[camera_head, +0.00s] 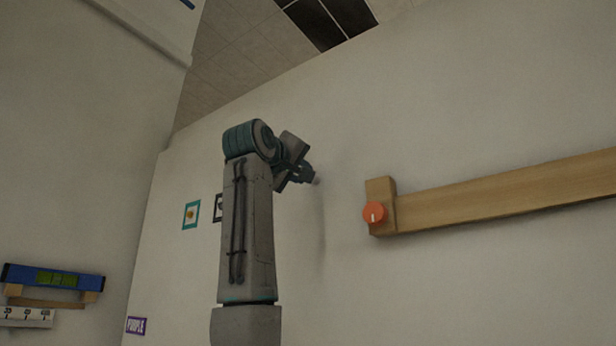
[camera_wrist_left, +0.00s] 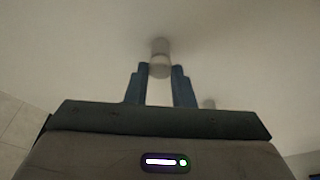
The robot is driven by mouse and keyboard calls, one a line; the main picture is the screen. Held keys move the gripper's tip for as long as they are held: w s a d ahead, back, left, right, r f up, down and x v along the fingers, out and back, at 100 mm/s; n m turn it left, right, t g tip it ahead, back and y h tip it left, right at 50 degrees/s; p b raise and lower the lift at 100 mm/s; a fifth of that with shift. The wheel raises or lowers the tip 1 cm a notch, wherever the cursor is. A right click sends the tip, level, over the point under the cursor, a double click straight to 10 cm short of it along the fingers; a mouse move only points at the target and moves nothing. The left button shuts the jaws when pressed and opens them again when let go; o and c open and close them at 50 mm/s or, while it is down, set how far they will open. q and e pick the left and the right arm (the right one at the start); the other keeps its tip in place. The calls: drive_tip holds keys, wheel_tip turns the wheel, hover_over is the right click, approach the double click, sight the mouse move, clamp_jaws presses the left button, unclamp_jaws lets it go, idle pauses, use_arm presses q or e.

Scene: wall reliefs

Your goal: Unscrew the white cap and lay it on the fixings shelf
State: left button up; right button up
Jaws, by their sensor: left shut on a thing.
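The white cap (camera_wrist_left: 160,69) is between the fingertips of my left gripper (camera_wrist_left: 160,78) in the left wrist view. A pale round fitting (camera_wrist_left: 160,46) continues from the cap toward the wall; I cannot tell whether the cap is still joined to it. In the head view my left gripper (camera_head: 308,177) is at the pale wall, shut on the cap, of which only a small pale tip (camera_head: 316,181) shows. My right gripper is not in view. I cannot pick out the fixings shelf in either view.
A wooden rail (camera_head: 500,191) with an orange knob (camera_head: 374,212) is on the wall at right. At lower left a blue spirit level (camera_head: 53,279) rests on wooden brackets above a numbered strip (camera_head: 25,317).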

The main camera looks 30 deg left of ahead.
use_arm(q)
drive_tip(key=shift+n, duration=0.6)
drive_tip(key=shift+n+g+y+p, duration=0.3)
drive_tip(key=shift+n+g, duration=0.05)
drive_tip(key=shift+n, duration=1.05)
drive_tip(key=shift+n+g+y+p, duration=0.25)
drive_tip(key=shift+n+g+y, duration=0.1)
drive_tip(key=shift+n, duration=1.05)
drive_tip(key=shift+r, duration=0.1)
drive_tip(key=n+g+p, duration=0.1)
drive_tip(key=n, duration=0.3)
drive_tip(key=shift+s+n+h, duration=0.1)
drive_tip(key=shift+n+h, duration=0.25)
drive_tip(key=shift+n, duration=0.05)
